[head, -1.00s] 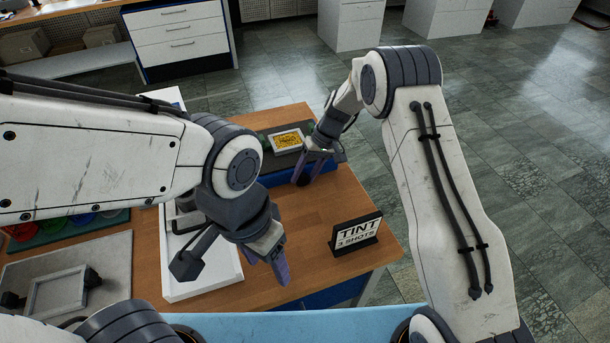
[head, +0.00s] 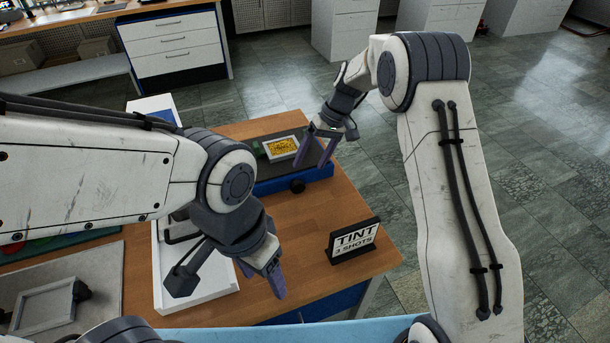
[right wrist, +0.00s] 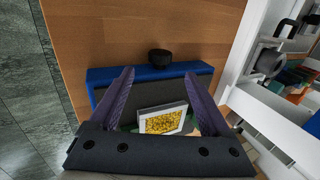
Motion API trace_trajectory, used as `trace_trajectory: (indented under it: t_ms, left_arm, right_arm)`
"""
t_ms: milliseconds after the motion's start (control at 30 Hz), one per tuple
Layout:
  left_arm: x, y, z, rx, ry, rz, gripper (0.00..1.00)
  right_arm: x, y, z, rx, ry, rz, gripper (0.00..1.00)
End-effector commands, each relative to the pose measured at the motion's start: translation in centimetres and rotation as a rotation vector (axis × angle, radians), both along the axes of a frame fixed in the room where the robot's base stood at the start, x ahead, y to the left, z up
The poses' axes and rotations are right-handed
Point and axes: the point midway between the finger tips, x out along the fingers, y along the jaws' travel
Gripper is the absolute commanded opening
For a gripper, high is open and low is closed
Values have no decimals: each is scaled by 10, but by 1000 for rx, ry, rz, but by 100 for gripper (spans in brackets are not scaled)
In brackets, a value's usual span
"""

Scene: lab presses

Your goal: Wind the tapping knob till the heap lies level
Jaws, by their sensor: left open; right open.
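The black tapping knob (head: 297,186) sits on the front of a blue-sided device (head: 318,173) with a dark top. It also shows in the right wrist view (right wrist: 160,58), uncovered. A white-rimmed tray (head: 270,157) on the device holds a heap of yellow grains (head: 283,146), which also show in the right wrist view (right wrist: 163,122). They spread over most of the tray; I cannot tell how even their depth is. My right gripper (head: 311,160) is open and empty above the device, apart from the knob. My left gripper (head: 262,283) is open and empty over the table.
A sign reading TINT 3 SHOTS (head: 353,241) stands on the wooden table (head: 310,215) at right. A white open tray (head: 205,293) lies under my left arm. A grey panel with a framed plate (head: 44,307) is at far left. The table between device and sign is clear.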

Motion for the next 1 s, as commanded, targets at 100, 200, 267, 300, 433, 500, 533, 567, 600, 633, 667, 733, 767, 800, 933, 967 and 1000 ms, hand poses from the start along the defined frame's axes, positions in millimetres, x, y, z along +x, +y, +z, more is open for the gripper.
trace_trajectory:
  t_ms: [100,200,267,300,433,500,533,567,600,633,667,733,767,800,933,967,1000]
  left_arm:
    - [0,0,-3,0,0,0,64]
    - [0,0,-4,0,0,0,64]
    - [0,0,-4,0,0,0,64]
    - [0,0,-4,0,0,0,64]
    - [0,0,-4,0,0,0,64]
    - [0,0,-4,0,0,0,64]
    - [0,0,-4,0,0,0,64]
    - [0,0,-4,0,0,0,64]
    - [0,0,-4,0,0,0,64]
    - [0,0,-4,0,0,0,64]
    - [0,0,-4,0,0,0,64]
    - [0,0,-4,0,0,0,64]
    - [0,0,-4,0,0,0,64]
    - [0,0,-4,0,0,0,64]
    - [0,0,-4,0,0,0,64]
    - [0,0,-4,0,0,0,64]
    - [0,0,-4,0,0,0,64]
  right_arm:
    - [3,-6,13,0,-2,-1,82]
    - [3,-9,20,-1,-1,0,82]
    - [3,-9,21,-1,-1,0,82]
    - [3,-10,22,-1,-1,0,82]
    - [3,-9,22,-1,0,0,82]
    - [3,-9,22,0,0,0,81]
    - [3,-9,22,-1,0,0,81]
    - [2,-8,23,-2,0,1,81]
    - [0,-6,25,-4,-1,4,81]
    - [-3,-3,27,-8,-1,8,81]
    - [-8,0,31,-13,-3,14,81]
    - [-25,12,43,-34,-6,32,81]
    - [-35,18,50,-46,-10,41,81]
    - [-52,27,60,-64,-14,57,81]
    - [-124,51,90,-135,-42,117,81]
    - [-143,54,95,-151,-51,133,81]
    - [-169,56,101,-171,-63,153,81]
